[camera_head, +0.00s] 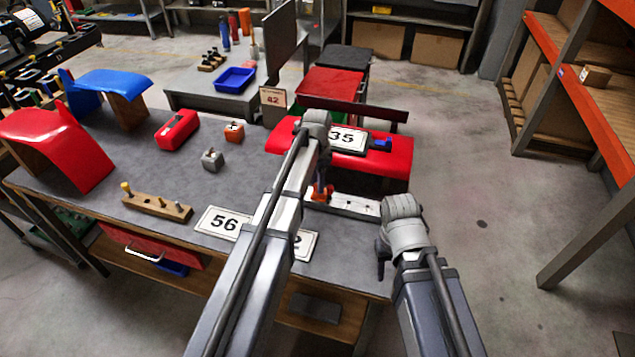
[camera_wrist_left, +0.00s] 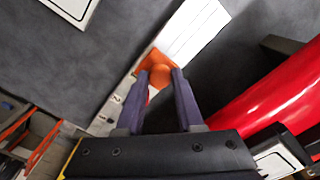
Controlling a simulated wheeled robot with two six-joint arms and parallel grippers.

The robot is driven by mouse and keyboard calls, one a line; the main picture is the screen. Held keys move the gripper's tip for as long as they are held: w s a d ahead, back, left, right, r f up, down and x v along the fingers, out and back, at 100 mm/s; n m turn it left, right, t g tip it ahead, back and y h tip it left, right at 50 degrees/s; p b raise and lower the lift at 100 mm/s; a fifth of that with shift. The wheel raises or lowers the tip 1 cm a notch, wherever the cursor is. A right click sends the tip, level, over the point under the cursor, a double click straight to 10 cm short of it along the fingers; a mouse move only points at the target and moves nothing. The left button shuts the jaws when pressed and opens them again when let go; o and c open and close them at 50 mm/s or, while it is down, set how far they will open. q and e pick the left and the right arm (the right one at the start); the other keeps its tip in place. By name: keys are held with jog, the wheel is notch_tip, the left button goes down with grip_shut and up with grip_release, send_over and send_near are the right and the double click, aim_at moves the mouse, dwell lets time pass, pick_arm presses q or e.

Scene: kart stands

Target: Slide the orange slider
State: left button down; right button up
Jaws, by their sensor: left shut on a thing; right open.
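The orange slider (camera_head: 320,190) sits on a white-grey rail (camera_head: 355,206) near the right end of the workbench. In the left wrist view the slider (camera_wrist_left: 157,66) has a round orange knob, and the rail (camera_wrist_left: 195,32) runs diagonally with printed figures at its lower end. My left gripper (camera_wrist_left: 161,80) is shut on the slider's knob, one finger on each side. In the head view my left gripper (camera_head: 320,180) is mostly hidden behind its wrist. My right gripper (camera_head: 382,262) is open and empty, in front of the bench's right edge.
A red kart panel with a "35" plate (camera_head: 345,139) stands just behind the rail. Plate "56" (camera_head: 222,223) and a partly covered plate lie in front. A wooden peg block (camera_head: 157,207), red box (camera_head: 177,130) and small blocks lie to the left.

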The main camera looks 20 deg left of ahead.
pick_arm(q)
jog(key=shift+a, duration=0.1)
jog(key=a, duration=0.7)
jog(key=shift+w+a, duration=0.15)
jog(key=shift+a, duration=0.05)
pick_arm(e)
jog(key=shift+d, duration=0.1)
pick_arm(q)
jog(key=c, duration=0.5)
grip_release()
jog(key=shift+a, duration=0.1)
notch_tip(320, 180, up, 8)
jog(key=p, duration=0.8)
jog(key=shift+f, duration=0.1)
pick_arm(e)
notch_tip(320, 180, up, 8)
jog(key=shift+f, duration=0.15)
